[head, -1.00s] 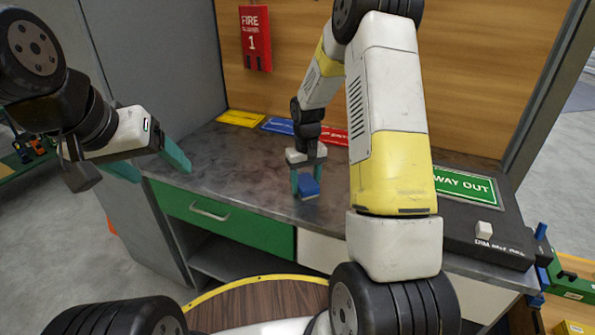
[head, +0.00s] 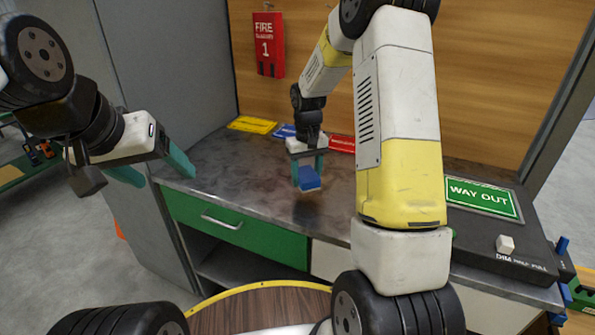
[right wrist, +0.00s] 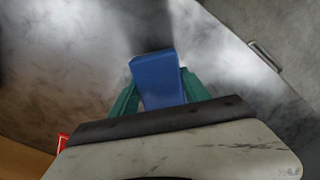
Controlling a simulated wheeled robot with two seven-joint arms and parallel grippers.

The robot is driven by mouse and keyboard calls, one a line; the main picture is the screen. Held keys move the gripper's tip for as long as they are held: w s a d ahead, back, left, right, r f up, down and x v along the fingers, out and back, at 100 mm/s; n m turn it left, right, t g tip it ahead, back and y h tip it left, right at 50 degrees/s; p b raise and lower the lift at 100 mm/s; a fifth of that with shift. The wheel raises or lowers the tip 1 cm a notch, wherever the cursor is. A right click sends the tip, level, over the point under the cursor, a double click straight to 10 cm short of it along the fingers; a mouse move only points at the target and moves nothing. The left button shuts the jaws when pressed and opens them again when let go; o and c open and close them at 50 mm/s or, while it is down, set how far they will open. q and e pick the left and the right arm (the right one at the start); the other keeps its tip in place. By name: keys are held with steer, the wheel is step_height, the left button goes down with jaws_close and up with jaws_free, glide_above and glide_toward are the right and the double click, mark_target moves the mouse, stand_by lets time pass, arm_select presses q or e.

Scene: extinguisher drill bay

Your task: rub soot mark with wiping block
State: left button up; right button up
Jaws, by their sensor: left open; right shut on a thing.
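The blue wiping block (head: 310,179) is held between the green fingers of my right gripper (head: 308,169), over the front part of the grey mottled countertop (head: 235,172). The block (right wrist: 158,82) also shows between the fingers in the right wrist view. A dark patch lies on the counter just below the block in the head view; I cannot tell whether it is the soot mark, a shadow or a reflection. I cannot tell whether the block touches the counter. My left gripper (head: 153,169) is open and empty, at the left in front of the counter.
Yellow (head: 252,125), blue (head: 284,131) and red (head: 342,144) plates lie along the counter's back. A dark box with a green WAY OUT sign (head: 482,197) stands at the right. A green drawer (head: 235,222) is below the counter. The counter's left part is clear.

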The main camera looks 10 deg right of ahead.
steer(key=shift+r, duration=1.55)
